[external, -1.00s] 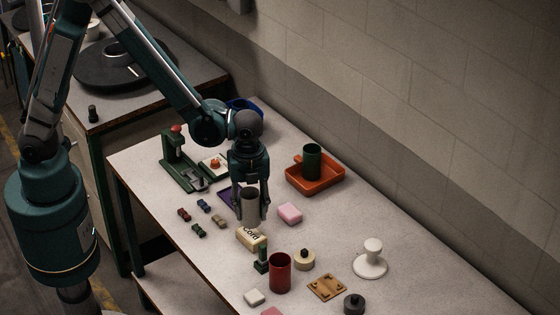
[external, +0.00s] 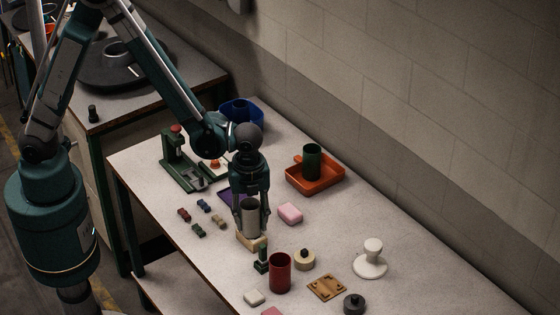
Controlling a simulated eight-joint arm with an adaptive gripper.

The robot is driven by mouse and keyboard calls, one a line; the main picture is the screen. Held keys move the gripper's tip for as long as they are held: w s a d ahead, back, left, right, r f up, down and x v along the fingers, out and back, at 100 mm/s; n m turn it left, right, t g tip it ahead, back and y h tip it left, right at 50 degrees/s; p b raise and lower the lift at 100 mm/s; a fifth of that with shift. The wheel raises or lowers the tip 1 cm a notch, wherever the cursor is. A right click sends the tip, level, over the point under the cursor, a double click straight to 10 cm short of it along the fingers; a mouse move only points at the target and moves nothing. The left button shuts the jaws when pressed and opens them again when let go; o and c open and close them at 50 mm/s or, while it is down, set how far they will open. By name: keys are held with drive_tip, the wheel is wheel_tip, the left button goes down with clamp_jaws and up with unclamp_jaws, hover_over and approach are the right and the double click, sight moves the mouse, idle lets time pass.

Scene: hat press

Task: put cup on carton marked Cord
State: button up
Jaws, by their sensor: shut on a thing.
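A grey cup (external: 251,219) is held upright between the fingers of my gripper (external: 251,212), which is shut on it. The cup is directly over the cream carton (external: 245,239), and its lower end covers much of the carton's top. The Cord lettering is now hidden behind the cup. I cannot tell whether the cup's bottom touches the carton.
A red cup (external: 280,273) and a small green item (external: 262,259) stand close in front of the carton. A pink block (external: 290,213) lies to the right. An orange tray (external: 330,181) holds a green cup (external: 312,161). Several small blocks lie to the left.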

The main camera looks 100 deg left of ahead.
drive_tip(key=shift+f, duration=0.2)
drive_tip(key=o, duration=0.9)
drive_tip(key=shift+r, duration=0.25)
drive_tip(key=shift+r, duration=5.95)
drive_tip(key=shift+r, duration=0.1)
